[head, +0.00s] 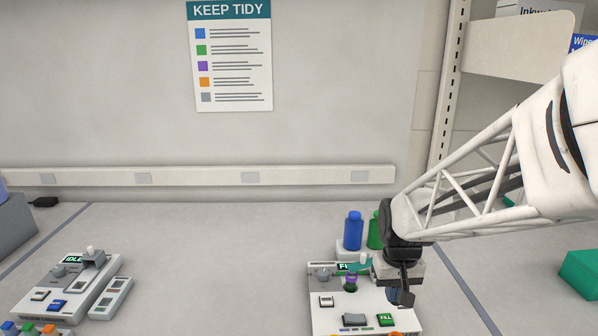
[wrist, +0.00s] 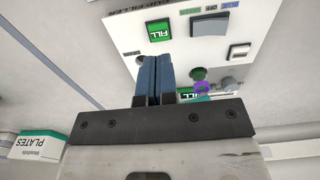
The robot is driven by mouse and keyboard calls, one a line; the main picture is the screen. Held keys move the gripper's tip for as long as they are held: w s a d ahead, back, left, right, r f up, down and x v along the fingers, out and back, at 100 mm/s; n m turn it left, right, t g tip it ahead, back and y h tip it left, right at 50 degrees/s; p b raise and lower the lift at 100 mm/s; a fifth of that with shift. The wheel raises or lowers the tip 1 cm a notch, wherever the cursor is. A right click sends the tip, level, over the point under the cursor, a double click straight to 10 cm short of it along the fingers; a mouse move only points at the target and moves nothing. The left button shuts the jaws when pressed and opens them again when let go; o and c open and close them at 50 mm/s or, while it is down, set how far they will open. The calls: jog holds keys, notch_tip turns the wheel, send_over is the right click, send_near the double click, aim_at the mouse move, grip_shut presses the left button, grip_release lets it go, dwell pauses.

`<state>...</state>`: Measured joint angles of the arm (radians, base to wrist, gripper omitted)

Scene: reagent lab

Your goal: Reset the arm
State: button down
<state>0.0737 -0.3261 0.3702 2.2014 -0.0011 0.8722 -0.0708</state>
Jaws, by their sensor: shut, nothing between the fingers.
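My arm reaches in from the right in the head view, with my gripper (head: 403,297) pointing down over the right part of a white control panel (head: 326,316). In the wrist view the two blue fingers of my gripper (wrist: 153,60) lie together, shut and empty. Beyond their tips is the panel's green FILL button (wrist: 159,30), which also shows in the head view (head: 386,320). I cannot tell whether the fingertips touch the panel. A purple-topped piece (head: 350,281) stands on the panel left of my gripper.
A blue bottle (head: 353,231) and a partly hidden green bottle (head: 375,232) stand behind the panel. A second device with an IDLE display (head: 73,259) is at the left. A green box (head: 580,273) lies at the far right. The bench between the two devices is clear.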

jog(key=s+a+r+t, duration=0.1)
jog(key=s+r, duration=0.3)
jog(key=s, duration=0.5)
jog(key=s+a+r+t, duration=0.1)
jog(key=s+r, duration=0.3)
jog(key=s, duration=0.5)
jog(key=shift+a+r, duration=0.4)
jog(key=shift+a, duration=0.15)
